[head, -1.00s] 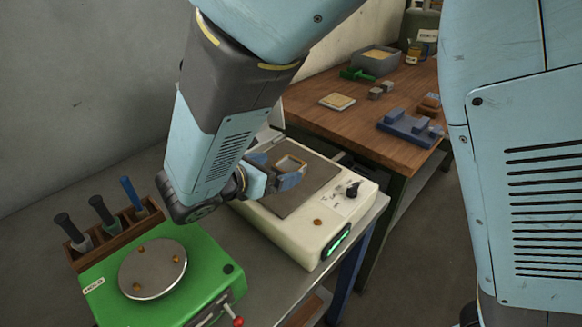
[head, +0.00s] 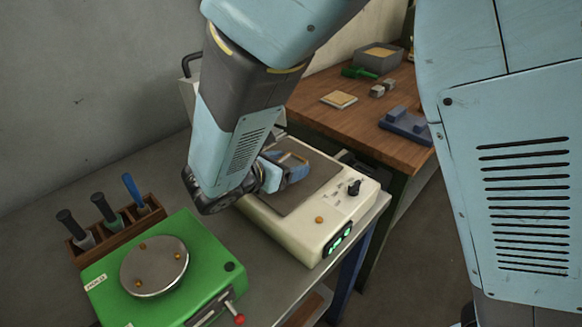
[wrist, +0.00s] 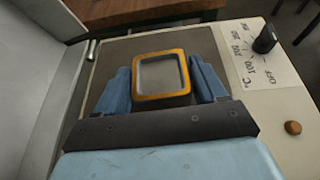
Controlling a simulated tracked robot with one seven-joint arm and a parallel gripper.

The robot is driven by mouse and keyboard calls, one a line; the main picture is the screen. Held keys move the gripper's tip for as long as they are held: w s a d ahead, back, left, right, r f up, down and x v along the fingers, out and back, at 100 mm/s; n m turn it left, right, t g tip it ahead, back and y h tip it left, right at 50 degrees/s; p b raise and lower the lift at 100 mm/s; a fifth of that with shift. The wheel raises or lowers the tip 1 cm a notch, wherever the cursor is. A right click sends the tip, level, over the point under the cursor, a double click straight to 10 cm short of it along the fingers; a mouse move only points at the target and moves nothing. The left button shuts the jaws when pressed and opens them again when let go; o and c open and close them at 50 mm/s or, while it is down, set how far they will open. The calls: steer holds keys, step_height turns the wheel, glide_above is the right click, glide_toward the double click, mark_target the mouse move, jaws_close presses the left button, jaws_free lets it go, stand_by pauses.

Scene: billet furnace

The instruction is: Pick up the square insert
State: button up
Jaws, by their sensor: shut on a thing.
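The square insert (wrist: 162,97) is a square ring with an orange-brown rim and grey inner walls. My gripper (wrist: 160,76) has its two blue fingers shut on it, one on the left side and one on the right. In the head view my gripper (head: 288,172) is over the dark plate of the cream heater (head: 345,208), and the fingers hide most of the insert (head: 297,157). I cannot tell whether the insert still touches the plate.
A green unit (head: 205,270) with a round metal disc (head: 153,266) stands at front left. Behind it is a wooden rack (head: 120,226) with several tools. A wooden bench (head: 350,118) holds a blue fixture (head: 405,122) and small blocks. The heater has a knob (wrist: 265,40).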

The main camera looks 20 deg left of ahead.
steer(key=c, duration=1)
jaws_close()
steer(key=shift+r, duration=0.2)
